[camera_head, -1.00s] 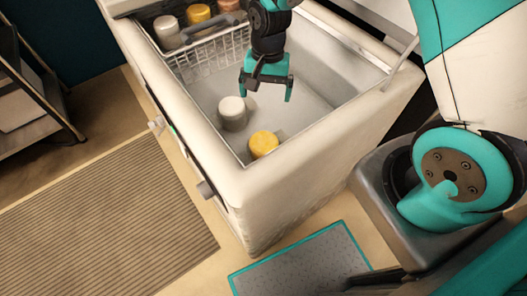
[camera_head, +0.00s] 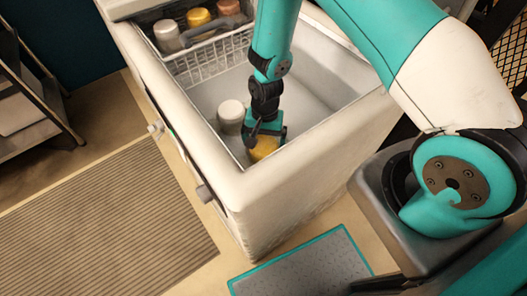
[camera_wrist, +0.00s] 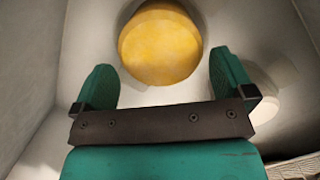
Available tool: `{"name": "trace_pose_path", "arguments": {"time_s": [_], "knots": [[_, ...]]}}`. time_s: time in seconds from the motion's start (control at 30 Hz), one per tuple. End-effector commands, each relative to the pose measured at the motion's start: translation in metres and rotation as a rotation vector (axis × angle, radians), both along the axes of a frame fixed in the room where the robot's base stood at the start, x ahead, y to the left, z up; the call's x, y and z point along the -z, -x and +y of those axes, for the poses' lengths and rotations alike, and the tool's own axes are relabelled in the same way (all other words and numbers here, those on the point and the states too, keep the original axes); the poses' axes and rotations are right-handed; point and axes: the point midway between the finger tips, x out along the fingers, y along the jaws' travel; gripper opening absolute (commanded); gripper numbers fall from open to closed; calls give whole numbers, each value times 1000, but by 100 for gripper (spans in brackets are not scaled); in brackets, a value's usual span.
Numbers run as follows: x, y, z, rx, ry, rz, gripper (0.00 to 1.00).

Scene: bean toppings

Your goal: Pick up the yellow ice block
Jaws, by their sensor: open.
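The yellow ice block (camera_head: 262,150) is a short round cylinder on the floor of the white chest freezer (camera_head: 243,185), near its front corner. My gripper (camera_head: 265,133) is down in the freezer close to the block and partly covers it in the head view. In the wrist view, the yellow block (camera_wrist: 160,44) lies just beyond my open gripper (camera_wrist: 165,80), roughly centred between the two teal fingers. A gap shows between the block and each finger, and nothing is held.
A white block (camera_head: 231,115) stands just left of my gripper; it also shows in the wrist view (camera_wrist: 273,88). The freezer walls stand close around my gripper.

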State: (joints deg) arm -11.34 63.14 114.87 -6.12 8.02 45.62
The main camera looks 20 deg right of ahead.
Motion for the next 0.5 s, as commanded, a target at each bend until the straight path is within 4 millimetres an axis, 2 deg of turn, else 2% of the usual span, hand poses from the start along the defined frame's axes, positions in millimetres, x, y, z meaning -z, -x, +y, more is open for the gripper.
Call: {"name": "trace_pose_path", "arguments": {"time_s": [0.1,0.2,0.47,0.5], "knots": [[19,4,3,-1,0,1,100],[28,5,4,0,0,1,100],[30,5,4,0,0,0,100],[30,5,4,0,0,0,91]]}}
